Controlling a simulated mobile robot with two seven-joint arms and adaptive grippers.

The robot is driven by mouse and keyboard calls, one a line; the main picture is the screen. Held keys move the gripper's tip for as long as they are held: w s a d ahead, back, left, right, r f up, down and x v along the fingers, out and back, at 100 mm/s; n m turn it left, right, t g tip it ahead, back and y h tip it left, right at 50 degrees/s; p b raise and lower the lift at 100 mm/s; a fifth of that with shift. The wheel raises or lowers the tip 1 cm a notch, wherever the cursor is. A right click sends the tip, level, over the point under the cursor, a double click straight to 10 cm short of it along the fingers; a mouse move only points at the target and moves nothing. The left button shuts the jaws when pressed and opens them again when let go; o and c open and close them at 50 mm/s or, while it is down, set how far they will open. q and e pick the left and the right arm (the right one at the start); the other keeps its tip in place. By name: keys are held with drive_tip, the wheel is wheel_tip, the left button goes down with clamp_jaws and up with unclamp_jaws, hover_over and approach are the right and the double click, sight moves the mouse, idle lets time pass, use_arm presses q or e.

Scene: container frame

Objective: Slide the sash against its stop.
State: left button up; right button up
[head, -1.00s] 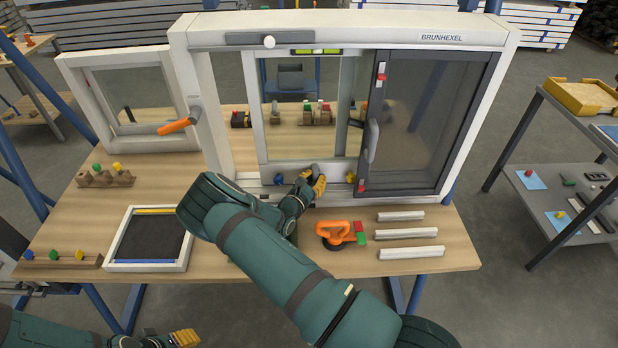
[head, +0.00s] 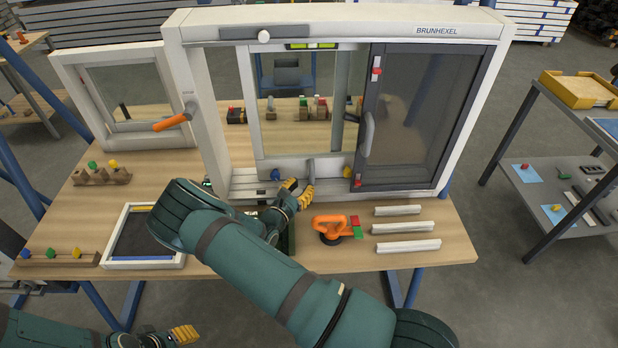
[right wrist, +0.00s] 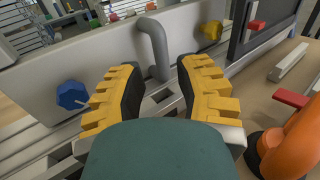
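The light grey sash (head: 245,110) stands upright in the white window frame (head: 183,110), left of a dark-framed panel (head: 365,120). A bent grey handle (head: 311,170) stands at its bottom rail; the right wrist view shows it too (right wrist: 153,45). A blue knob (right wrist: 72,95) is left of the handle and a yellow knob (right wrist: 210,30) is right of it. My right gripper (head: 295,187) is open and empty in front of the handle, its yellow fingers (right wrist: 160,68) spread on either side of it in the picture. My left gripper (head: 185,335) is low at the left, its opening unclear.
An orange suction lifter (head: 330,228) and several white strips (head: 405,228) lie on the bench right of my right arm. An orange-handled side casement (head: 110,95) stands at the left.

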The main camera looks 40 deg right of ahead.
drive_tip(key=v, duration=0.5)
drive_tip(key=shift+s+a, duration=0.1)
drive_tip(key=shift+a, duration=0.1)
drive_tip(key=shift+a, duration=0.1)
